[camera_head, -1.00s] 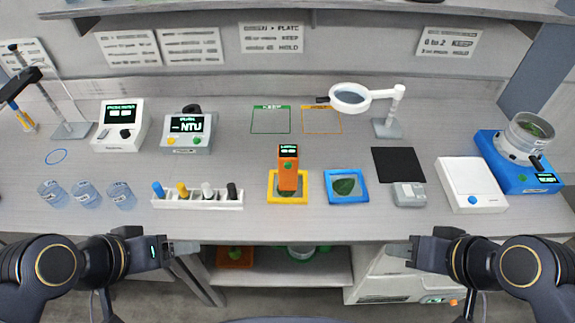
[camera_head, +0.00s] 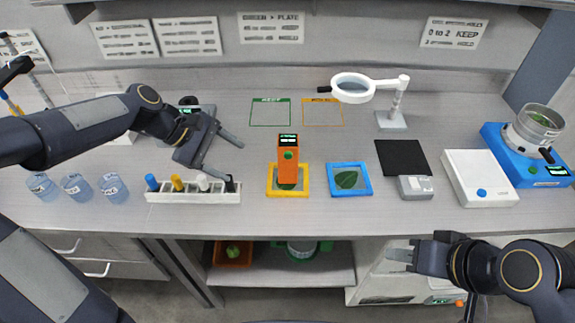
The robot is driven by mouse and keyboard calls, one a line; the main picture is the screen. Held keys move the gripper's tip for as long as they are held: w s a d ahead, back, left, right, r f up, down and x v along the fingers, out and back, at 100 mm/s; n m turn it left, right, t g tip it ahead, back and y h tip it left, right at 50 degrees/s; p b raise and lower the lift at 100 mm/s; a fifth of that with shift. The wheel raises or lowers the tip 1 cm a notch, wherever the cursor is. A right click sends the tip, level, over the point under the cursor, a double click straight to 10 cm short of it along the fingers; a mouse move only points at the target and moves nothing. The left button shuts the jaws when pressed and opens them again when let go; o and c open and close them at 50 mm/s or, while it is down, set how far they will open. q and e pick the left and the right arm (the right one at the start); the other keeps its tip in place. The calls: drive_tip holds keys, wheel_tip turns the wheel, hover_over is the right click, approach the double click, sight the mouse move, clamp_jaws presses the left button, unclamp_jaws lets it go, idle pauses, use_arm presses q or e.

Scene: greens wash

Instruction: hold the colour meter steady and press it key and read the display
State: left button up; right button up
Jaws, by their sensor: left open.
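The orange colour meter (camera_head: 288,170) stands upright on the yellow-framed leaf plate (camera_head: 273,190), mid-bench. Its small dark display (camera_head: 288,140) is at the top, with a green key (camera_head: 288,155) just below; the display's text is too small to read. My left gripper (camera_head: 235,160) is open and empty to the left of the meter, its fingers pointing right towards it, apart from it. My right gripper (camera_head: 394,256) is in front of the bench edge at the right, fingers pointing left, holding nothing; its finger gap is hard to make out.
A white rack with markers (camera_head: 192,197) stands below my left gripper. A blue-framed leaf plate (camera_head: 361,190) is right of the meter. A magnifier lamp (camera_head: 352,88), black mat (camera_head: 402,158) and grey device (camera_head: 415,188) lie further right.

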sight(284, 169)
use_arm(q)
drive_tip(key=w+d+f+n+h, duration=0.1)
drive_tip(key=w+f+n, duration=0.1)
drive_tip(key=w+f, duration=0.1)
drive_tip(key=w+d+f+n+h+b, duration=0.1)
drive_tip(key=w+d+f+n, duration=0.1)
drive_tip(key=w+f, duration=0.1)
drive_tip(key=w+d+f+n+h+b, duration=0.1)
drive_tip(key=w+f+n+h, duration=0.1)
drive_tip(key=w+f, duration=0.1)
drive_tip(key=shift+d+f+g, duration=0.35)
drive_tip(key=shift+f+g, duration=0.05)
drive_tip(key=shift+f, duration=0.15)
drive_tip(key=b+x, duration=0.3)
drive_tip(key=x, duration=0.4)
drive_tip(key=shift+d+f+b, duration=0.2)
drive_tip(key=shift+d+b, duration=0.1)
drive_tip(key=shift+d, duration=0.05)
drive_tip(key=shift+d+f, duration=0.25)
drive_tip(key=shift+d, duration=0.3)
use_arm(e)
wheel_tip(284, 169, down, 6)
drive_tip(key=shift+f, duration=0.1)
use_arm(q)
drive_tip(key=c, duration=0.6)
use_arm(e)
clamp_jaws()
